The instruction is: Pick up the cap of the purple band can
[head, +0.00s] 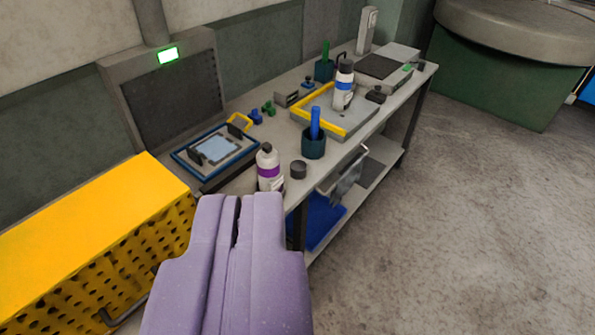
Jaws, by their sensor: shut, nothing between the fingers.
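The purple band can (269,171) is a white bottle with a purple band and a small dark top. It stands upright near the front edge of the workbench. A short dark round cap (298,170) sits on the bench just right of it, apart from the can. I cannot tell for certain that it belongs to this can. My gripper (239,203) is the large lilac shape at the bottom of the picture. It is shut and empty, in front of and below the can in the picture. It hides part of the bench's near end.
The workbench (235,186) also holds a dark cup with a blue handle (314,145), a blue-framed tray (210,152), a yellow-edged plate (322,118) and a blue-band bottle (344,88). A yellow perforated box (95,245) stands left. The floor (450,220) at right is clear.

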